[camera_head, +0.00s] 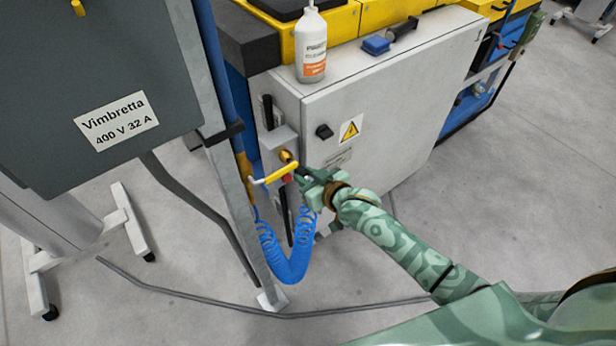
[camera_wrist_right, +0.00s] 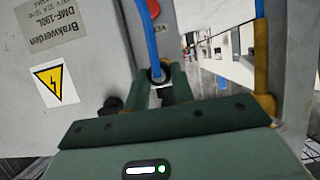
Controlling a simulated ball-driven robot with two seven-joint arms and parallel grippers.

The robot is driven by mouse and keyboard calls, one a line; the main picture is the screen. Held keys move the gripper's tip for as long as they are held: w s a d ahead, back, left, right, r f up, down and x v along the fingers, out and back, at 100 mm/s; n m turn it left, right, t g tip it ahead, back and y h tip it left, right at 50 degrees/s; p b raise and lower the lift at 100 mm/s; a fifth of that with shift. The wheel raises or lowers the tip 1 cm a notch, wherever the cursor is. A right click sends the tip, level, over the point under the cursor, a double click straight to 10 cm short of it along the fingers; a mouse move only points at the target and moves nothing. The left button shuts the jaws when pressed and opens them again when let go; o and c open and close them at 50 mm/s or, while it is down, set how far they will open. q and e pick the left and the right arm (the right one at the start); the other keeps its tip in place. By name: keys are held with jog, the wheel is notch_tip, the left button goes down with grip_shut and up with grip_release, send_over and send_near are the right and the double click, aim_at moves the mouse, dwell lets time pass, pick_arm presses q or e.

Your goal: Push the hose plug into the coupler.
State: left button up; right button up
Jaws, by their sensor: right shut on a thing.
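My right gripper (camera_head: 303,176) is at the front of the grey cabinet, beside and just below a brass fitting (camera_head: 286,156) that looks like the coupler. In the right wrist view the gripper's fingers (camera_wrist_right: 162,88) are closed on the hose plug (camera_wrist_right: 156,73), a small dark and metal end on the blue hose (camera_wrist_right: 151,35). In the head view the plug is hidden by the gripper, and the blue hose (camera_head: 288,268) hangs in coils below it. I cannot tell whether the plug touches the coupler. My left gripper is not in view.
A yellow lever (camera_head: 275,174) crosses close by the gripper, with a red part (camera_head: 288,179) under it. A grey post (camera_head: 232,185) stands just left. A cable (camera_head: 200,305) lies on the floor.

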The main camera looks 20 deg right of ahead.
jog(key=shift+r, duration=0.1)
dwell(0.3)
jog(key=shift+p, duration=0.3)
jog(key=shift+p, duration=0.5)
dwell(1.0)
jog(key=shift+w+a+b, duration=0.25)
jog(key=shift+w+b, duration=0.05)
jog(key=shift+w, duration=0.4)
jog(key=o, duration=1.1)
jog(key=p+v, duration=0.4)
jog(key=v, duration=1.2)
jog(key=shift+d, duration=0.1)
